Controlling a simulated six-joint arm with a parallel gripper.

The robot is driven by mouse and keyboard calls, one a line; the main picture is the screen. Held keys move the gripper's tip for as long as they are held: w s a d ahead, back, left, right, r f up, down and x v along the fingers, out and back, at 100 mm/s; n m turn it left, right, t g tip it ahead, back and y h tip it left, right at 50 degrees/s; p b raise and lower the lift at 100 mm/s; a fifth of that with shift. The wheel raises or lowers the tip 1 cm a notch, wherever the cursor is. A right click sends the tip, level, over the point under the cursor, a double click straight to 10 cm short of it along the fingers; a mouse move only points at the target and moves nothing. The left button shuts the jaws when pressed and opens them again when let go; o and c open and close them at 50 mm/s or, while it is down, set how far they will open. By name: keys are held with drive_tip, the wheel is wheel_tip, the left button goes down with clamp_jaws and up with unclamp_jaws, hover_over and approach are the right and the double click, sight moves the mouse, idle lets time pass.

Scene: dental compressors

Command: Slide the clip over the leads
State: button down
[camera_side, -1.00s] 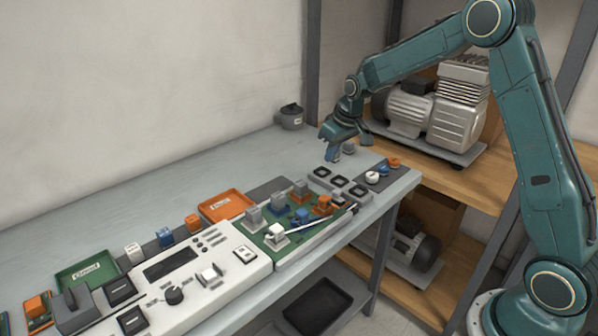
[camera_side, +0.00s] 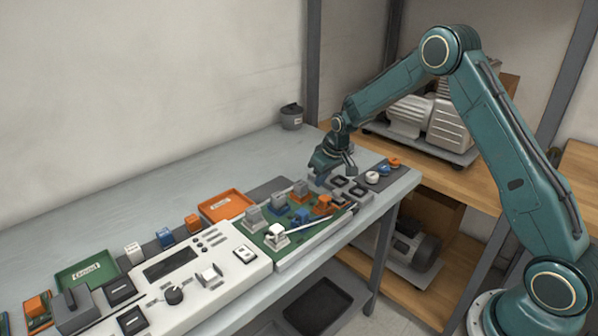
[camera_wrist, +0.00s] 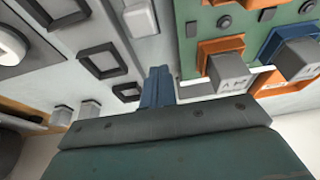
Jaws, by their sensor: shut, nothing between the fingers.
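My gripper (camera_side: 319,178) is at the far right end of the green circuit board (camera_side: 256,229) in the side view. Its blue fingers are shut and empty, and they show in the wrist view (camera_wrist: 158,74). In that view the green board (camera_wrist: 188,12) lies to their right. A thin white strip (camera_side: 318,222) slants across the board's front part; I cannot tell whether it is a lead. Connector blocks in grey (camera_side: 254,215), blue (camera_side: 278,201) and orange (camera_side: 322,205) stand on the board. I cannot tell which piece is the clip.
Black square frames (camera_wrist: 101,60) lie left of the fingers in the wrist view. Several round buttons (camera_side: 372,177) sit at the bench's right end. An orange tray (camera_side: 226,207) stands behind the board. A white control panel (camera_side: 205,262) lies left of it.

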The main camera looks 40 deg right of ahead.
sight(340, 200)
drive_tip(key=shift+s+r, duration=0.15)
drive_tip(key=shift+s, duration=1.8)
drive_tip(key=shift+s, duration=2.35)
drive_tip(key=shift+w, duration=1.95)
drive_tip(key=shift+w+r, duration=0.2)
drive_tip(key=v, duration=0.9)
drive_tip(key=shift+s+r, duration=0.25)
drive_tip(key=shift+r, duration=0.05)
